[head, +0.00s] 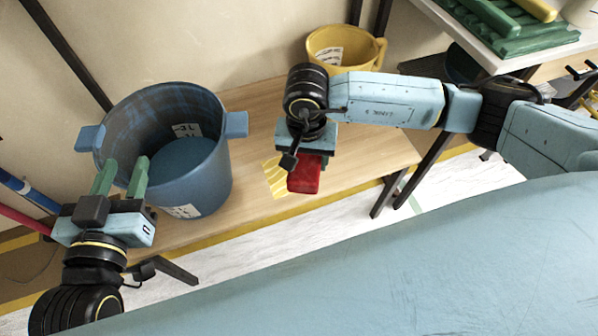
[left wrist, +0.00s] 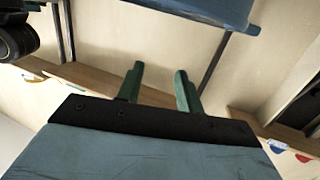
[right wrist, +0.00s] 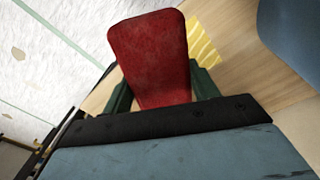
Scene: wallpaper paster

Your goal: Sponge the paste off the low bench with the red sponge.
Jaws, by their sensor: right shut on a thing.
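The red sponge (head: 304,174) is in my right gripper (head: 306,155), which is shut on it above the low bench. It also shows large between the green fingers in the right wrist view (right wrist: 150,58). The paste (head: 275,178) is a yellow striped patch on the wooden low bench (head: 360,162), just beside and partly behind the sponge. The patch also shows in the right wrist view (right wrist: 202,42). I cannot tell whether the sponge touches the bench. My left gripper (head: 120,178) is open and empty in front of the blue bucket.
The blue bucket (head: 205,180) with side handles stands on the bench to the left. A yellow bucket (head: 345,48) stands at the back by the wall. A table (head: 470,40) with green trays is at the upper right. Bare bench lies right of the sponge.

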